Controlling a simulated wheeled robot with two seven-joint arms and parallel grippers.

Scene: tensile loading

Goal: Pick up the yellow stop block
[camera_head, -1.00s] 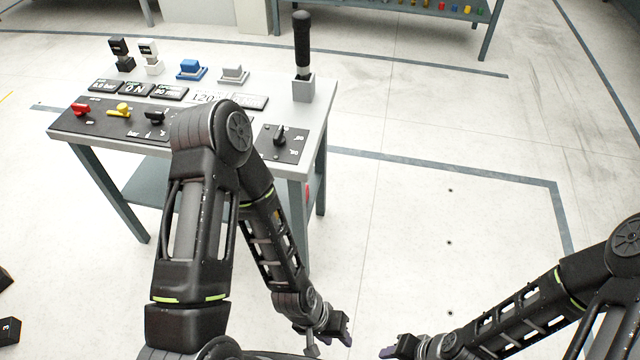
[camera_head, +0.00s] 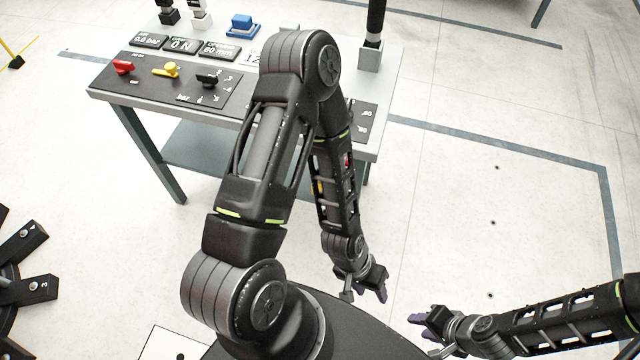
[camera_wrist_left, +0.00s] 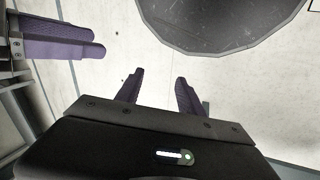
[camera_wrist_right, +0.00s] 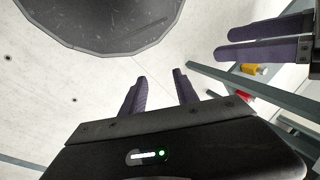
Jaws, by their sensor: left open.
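I cannot make out a yellow stop block for certain in any view. A yellow knob (camera_head: 168,70) sits on the console's sloped front panel in the head view, between a red and a black knob. A small yellow part (camera_wrist_right: 249,68) shows beside the console leg in the right wrist view. My left gripper (camera_head: 378,285) is open and empty in front of the console; its parted fingers show in the left wrist view (camera_wrist_left: 157,90). My right gripper (camera_head: 422,322) is close to its right, also open and empty in the right wrist view (camera_wrist_right: 160,88).
The floor (camera_head: 500,210) right of the console is clear.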

